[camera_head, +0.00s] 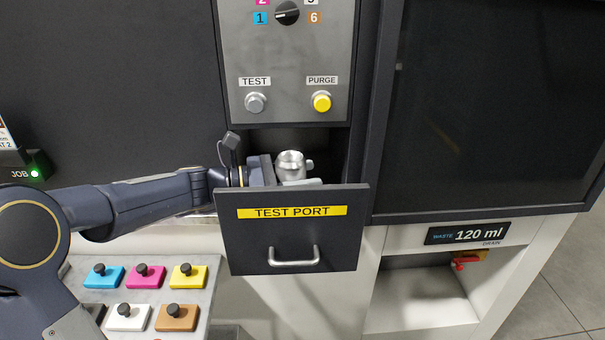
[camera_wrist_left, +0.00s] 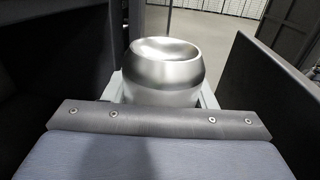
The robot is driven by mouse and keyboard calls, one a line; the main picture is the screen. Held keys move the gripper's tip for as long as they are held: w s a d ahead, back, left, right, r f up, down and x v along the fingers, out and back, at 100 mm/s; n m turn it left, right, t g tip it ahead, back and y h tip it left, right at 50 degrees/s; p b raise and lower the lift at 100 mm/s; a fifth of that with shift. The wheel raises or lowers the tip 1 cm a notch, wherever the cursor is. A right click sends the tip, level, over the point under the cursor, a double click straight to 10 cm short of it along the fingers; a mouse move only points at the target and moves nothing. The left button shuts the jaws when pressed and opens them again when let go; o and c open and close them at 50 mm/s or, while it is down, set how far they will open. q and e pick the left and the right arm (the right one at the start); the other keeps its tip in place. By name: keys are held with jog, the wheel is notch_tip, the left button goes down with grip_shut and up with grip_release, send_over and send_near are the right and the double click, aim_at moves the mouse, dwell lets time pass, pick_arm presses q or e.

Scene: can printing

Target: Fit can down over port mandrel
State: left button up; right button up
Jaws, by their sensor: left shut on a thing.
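A silver metal can (camera_head: 291,164) is at the open test port drawer (camera_head: 295,225), above its front panel. In the left wrist view the can (camera_wrist_left: 163,75) looks upright, with a dished, shiny end facing up. My left gripper (camera_head: 297,172) reaches in from the left and is shut on the can. The port mandrel does not show in either view, and the can's lower part is hidden. I cannot tell whether the can is around the mandrel or above it. My right gripper is not in view.
The drawer's front panel has a handle (camera_head: 294,257). Above it is a control panel with a TEST button (camera_head: 255,103), a yellow PURGE button (camera_head: 322,101) and a dial (camera_head: 287,13). Several coloured knobbed blocks sit on a grey shelf (camera_head: 150,285) at lower left.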

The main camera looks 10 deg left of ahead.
pick_arm(q)
jog(key=shift+f+b, duration=1.05)
jog(key=shift+f, duration=0.5)
jog(key=o, duration=1)
jog(key=b+v, duration=0.1)
jog(key=v, duration=0.6)
jog(key=shift+s+a, duration=0.2)
jog(key=shift+a, duration=0.1)
